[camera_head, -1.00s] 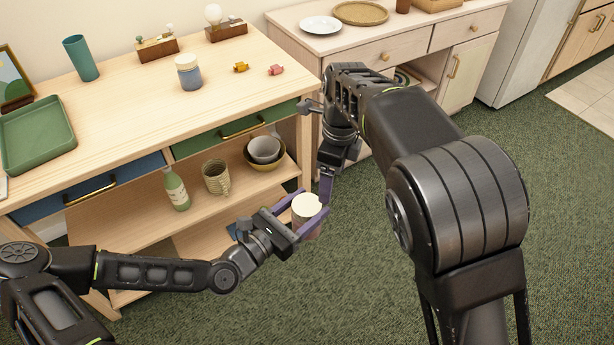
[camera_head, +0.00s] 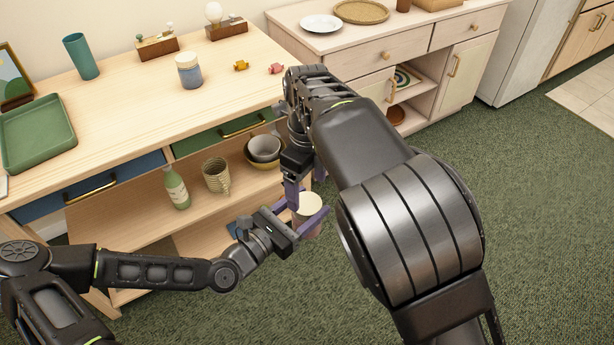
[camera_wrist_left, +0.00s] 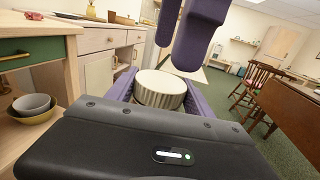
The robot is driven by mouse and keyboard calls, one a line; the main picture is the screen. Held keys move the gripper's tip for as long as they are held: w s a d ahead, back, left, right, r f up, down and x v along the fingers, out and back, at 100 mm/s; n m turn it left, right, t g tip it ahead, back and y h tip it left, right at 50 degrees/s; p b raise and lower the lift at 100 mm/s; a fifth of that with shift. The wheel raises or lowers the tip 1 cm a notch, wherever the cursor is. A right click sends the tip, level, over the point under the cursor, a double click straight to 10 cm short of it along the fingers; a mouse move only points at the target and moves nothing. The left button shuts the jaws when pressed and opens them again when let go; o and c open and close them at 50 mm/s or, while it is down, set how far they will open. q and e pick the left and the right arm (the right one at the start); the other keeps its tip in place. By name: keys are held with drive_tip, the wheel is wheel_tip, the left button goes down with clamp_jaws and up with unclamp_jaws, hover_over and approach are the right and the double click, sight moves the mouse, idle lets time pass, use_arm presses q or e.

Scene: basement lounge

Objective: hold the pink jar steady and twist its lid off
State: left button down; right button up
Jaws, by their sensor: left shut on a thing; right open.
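The pink jar (camera_head: 311,228) is held upright in front of the wooden unit, and little of its body shows. Its cream lid (camera_head: 307,204) is on top and shows ribbed sides in the left wrist view (camera_wrist_left: 160,90). My left gripper (camera_head: 309,212) is shut around the jar, with one purple finger on each side. My right gripper (camera_head: 305,184) is open, fingers pointing down, close to the lid at its far side. In the left wrist view its purple fingers (camera_wrist_left: 186,48) hang just above and beyond the lid. I cannot tell whether they touch it.
The wooden unit (camera_head: 130,105) stands behind, with a green bottle (camera_head: 176,189), a woven mug (camera_head: 216,177) and bowls (camera_head: 264,150) on its shelf. A blue jar with a white lid (camera_head: 189,71) stands on top. Green carpet (camera_head: 540,200) is clear to the right.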

sight(307, 203)
wheel_tip(307, 203, down, 5)
drive_tip(key=shift+f, duration=0.2)
drive_tip(key=shift+c, duration=0.5)
drive_tip(key=c, duration=1.4)
drive_tip(key=shift+o, duration=0.2)
drive_tip(key=n, duration=0.3)
drive_tip(key=shift+r, duration=0.1)
drive_tip(key=o, duration=1.5)
drive_tip(key=shift+o, duration=0.2)
